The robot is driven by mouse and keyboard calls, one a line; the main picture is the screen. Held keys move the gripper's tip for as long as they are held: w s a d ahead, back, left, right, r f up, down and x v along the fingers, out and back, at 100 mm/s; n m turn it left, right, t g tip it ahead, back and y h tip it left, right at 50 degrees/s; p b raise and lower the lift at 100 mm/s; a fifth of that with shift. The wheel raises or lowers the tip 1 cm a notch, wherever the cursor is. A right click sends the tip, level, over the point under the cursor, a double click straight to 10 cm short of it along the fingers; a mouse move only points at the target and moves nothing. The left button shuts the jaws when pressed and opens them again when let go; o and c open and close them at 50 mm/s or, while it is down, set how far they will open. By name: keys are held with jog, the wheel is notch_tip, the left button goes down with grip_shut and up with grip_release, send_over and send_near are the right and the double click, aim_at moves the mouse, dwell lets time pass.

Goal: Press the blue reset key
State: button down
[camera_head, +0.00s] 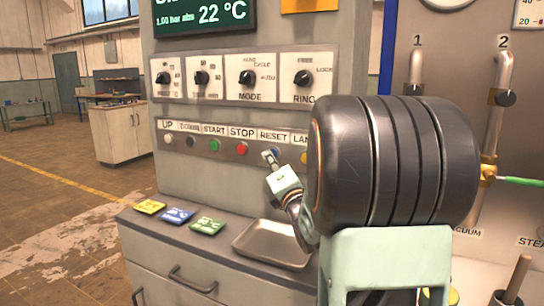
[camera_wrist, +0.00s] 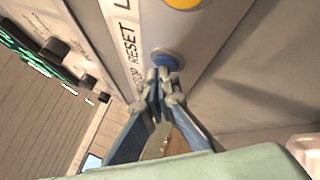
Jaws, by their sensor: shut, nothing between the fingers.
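The blue reset key (camera_wrist: 165,58) is a round blue button in a metal ring under the RESET label, in the wrist view. My gripper (camera_wrist: 160,75) is shut and empty, its fingertips right at the lower edge of the key; whether they touch it I cannot tell. In the head view my gripper (camera_head: 270,156) reaches up to the button row under the RESET label (camera_head: 273,135), and its fingers largely hide the blue key there.
The red STOP button (camera_head: 242,149) and green START button (camera_head: 214,145) sit to the left. A row of dials (camera_head: 246,77) is above. Below, a shallow metal tray (camera_head: 244,257) and coloured cards (camera_head: 179,215) lie on the ledge. A yellow button (camera_wrist: 184,3) is beside the key.

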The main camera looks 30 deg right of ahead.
jog(key=shift+w+d, duration=0.15)
dwell(0.4)
jog(key=shift+b, duration=0.4)
jog(key=shift+s+a+b, duration=0.55)
jog(key=shift+a, duration=0.05)
jog(key=s+a+b, duration=0.1)
jog(key=a, duration=0.1)
jog(key=s+a+b, duration=0.2)
dwell(0.6)
